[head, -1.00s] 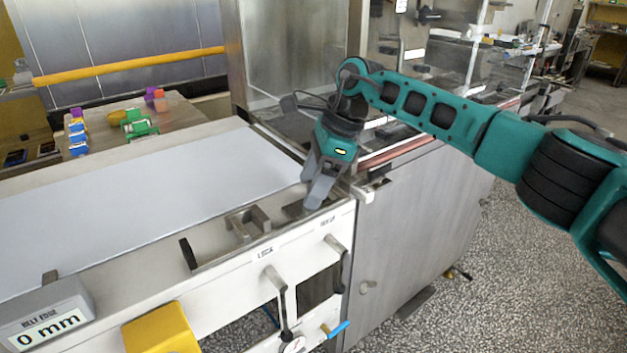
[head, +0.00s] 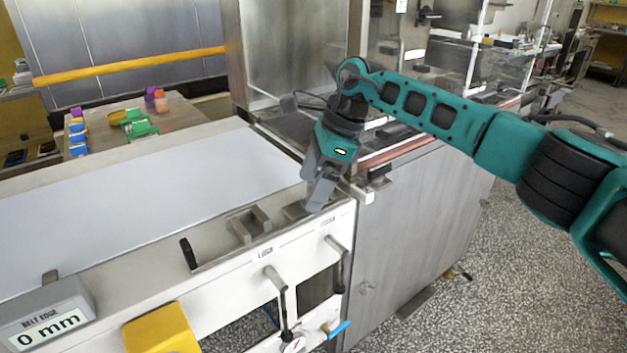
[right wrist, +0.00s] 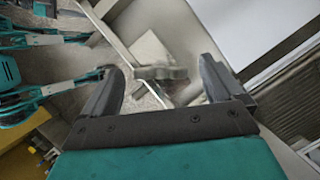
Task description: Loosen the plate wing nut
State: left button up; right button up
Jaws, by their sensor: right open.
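My right gripper (head: 317,188) is open and points down over the right end of the conveyor's front rail. It also shows in the right wrist view (right wrist: 163,88), with its two dark fingers apart. Between and beyond the fingers is a small grey winged part (right wrist: 162,73), which looks like the plate wing nut. It lies beside a pale block (right wrist: 150,47). No finger visibly touches it. In the head view the fingers hide the nut, above a dark plate (head: 297,211) on the rail. My left gripper is not in view.
A grey bracket (head: 248,224) and a black knob (head: 188,254) stand on the rail to the left. Lever handles (head: 275,279) hang on the front panel. The pale belt (head: 130,195) is clear. A display (head: 45,322) reads "BELT EDGE 0 mm". A steel cabinet (head: 415,225) stands right.

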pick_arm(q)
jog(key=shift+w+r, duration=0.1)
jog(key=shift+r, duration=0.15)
pick_arm(e)
jog(key=v, duration=1.3)
